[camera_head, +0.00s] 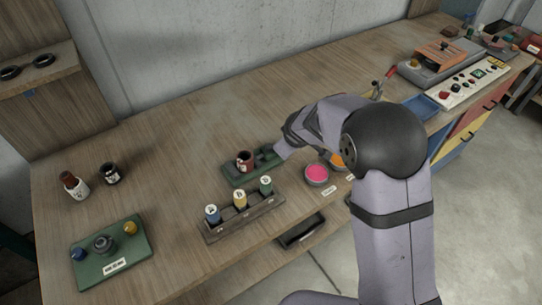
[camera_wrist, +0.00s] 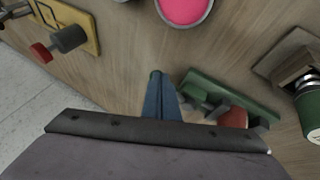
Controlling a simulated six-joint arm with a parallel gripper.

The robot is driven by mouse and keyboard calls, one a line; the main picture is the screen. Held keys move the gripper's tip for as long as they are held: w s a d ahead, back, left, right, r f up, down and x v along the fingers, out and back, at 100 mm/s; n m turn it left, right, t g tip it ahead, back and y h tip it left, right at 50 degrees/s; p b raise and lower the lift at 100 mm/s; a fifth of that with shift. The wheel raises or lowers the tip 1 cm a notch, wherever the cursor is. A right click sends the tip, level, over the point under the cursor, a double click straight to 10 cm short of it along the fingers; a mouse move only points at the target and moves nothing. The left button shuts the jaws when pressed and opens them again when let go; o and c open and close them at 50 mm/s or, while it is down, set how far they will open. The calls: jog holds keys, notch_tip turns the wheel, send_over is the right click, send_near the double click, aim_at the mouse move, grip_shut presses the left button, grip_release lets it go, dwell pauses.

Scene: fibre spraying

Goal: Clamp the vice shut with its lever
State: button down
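The green vice (camera_head: 248,171) stands on the bench in the middle of the head view, with a dark red cylinder (camera_head: 244,160) upright in it. In the wrist view the vice (camera_wrist: 250,107) lies just right of my fingers, with the red piece (camera_wrist: 233,118) partly behind my gripper housing. My gripper (camera_wrist: 160,78) has its two blue fingers close together, pointing down beside the vice's near end. I see nothing clearly between them. I cannot make out the vice's lever; my arm and gripper may cover it. Contact with the vice cannot be told.
A rack (camera_head: 243,221) with several bottles stands close in front of the vice. Pink (camera_head: 317,174) and orange (camera_head: 337,160) pots sit to the right. A green plate with knobs (camera_head: 112,254) and two dark bottles are at left. The bench behind the vice is clear.

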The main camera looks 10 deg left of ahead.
jog(key=shift+w+r+n+y+p, duration=0.1)
jog(key=shift+w+n+y+p, duration=0.3)
jog(key=shift+w+n+p, duration=0.65)
jog(key=shift+s+a+m+p, duration=0.15)
jog(key=shift+m+p, duration=0.1)
jog(key=shift+p, duration=0.4)
jog(key=shift+w+p, duration=0.25)
jog(key=shift+p, duration=0.3)
jog(key=shift+s+d+b, duration=0.3)
jog(key=shift+s+d+r+b, duration=0.25)
jog(key=shift+s+d+b, duration=0.35)
jog(key=shift+s+d, duration=0.55)
jog(key=d+r+p, duration=0.5)
jog(key=r+p, duration=0.3)
jog(key=p, duration=0.3)
jog(key=shift+s+d+r, duration=0.15)
jog(key=shift+s+r, duration=0.05)
